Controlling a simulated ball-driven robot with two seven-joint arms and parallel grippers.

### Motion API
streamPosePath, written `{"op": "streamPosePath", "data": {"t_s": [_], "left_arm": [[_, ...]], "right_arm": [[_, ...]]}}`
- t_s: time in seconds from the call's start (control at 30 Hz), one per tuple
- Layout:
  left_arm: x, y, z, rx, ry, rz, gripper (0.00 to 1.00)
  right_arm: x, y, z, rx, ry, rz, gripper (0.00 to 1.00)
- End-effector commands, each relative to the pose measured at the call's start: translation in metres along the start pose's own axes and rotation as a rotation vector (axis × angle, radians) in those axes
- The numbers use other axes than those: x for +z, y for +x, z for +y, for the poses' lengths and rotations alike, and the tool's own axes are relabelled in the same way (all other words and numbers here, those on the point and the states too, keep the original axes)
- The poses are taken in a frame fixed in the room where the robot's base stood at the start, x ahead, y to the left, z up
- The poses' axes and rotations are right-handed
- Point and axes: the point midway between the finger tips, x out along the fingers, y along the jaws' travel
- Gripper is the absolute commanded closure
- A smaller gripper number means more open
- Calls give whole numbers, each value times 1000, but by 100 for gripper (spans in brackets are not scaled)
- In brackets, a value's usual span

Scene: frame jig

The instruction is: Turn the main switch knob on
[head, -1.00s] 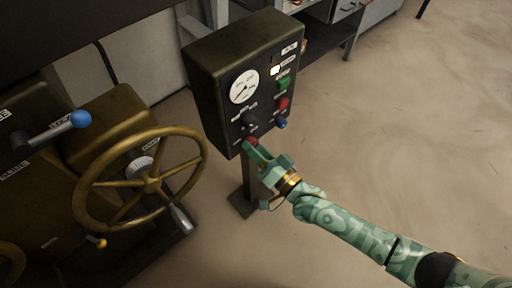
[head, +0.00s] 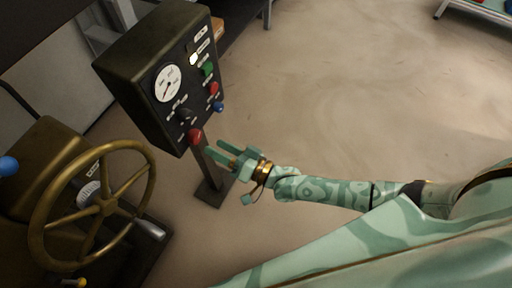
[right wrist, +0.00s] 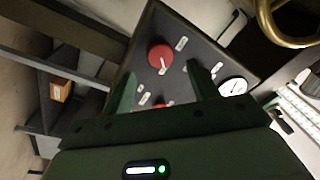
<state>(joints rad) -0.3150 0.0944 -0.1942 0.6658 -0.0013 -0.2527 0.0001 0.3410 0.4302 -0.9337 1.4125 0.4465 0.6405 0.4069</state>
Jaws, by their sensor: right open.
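A dark control box (head: 139,68) stands on a post and carries a red knob (head: 194,137) at its lower edge. This looks like the main switch knob, but its label is too small to read. The red knob also shows in the right wrist view (right wrist: 160,56), with a pale pointer mark on it. My right gripper (head: 214,149) is open and empty, just right of and below the red knob in the head view. In the right wrist view its two fingers (right wrist: 162,70) point at the panel, one on each side of the knob's line. My left gripper is out of view.
The panel also has a white gauge (head: 168,83), a black knob (head: 184,114), green (head: 207,69), red (head: 213,88) and blue (head: 218,106) buttons, and a lit lamp (head: 193,59). A brass handwheel (head: 149,180) stands left. Open floor lies right.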

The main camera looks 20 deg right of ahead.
Motion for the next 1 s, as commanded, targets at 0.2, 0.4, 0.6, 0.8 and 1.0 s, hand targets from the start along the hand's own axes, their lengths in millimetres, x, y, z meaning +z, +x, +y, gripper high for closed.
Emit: {"op": "streamPosePath", "data": {"t_s": [0.2,0.4,0.6,0.8,1.0], "left_arm": [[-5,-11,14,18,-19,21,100],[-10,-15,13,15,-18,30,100],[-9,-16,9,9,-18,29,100],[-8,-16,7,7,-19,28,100],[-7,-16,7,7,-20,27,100]], "right_arm": [[-2,-60,-2,1,-2,-2,41],[0,-95,0,2,-1,-1,41],[0,-106,0,0,0,0,41],[0,-106,0,0,0,0,41],[0,-106,0,0,0,0,41]]}}
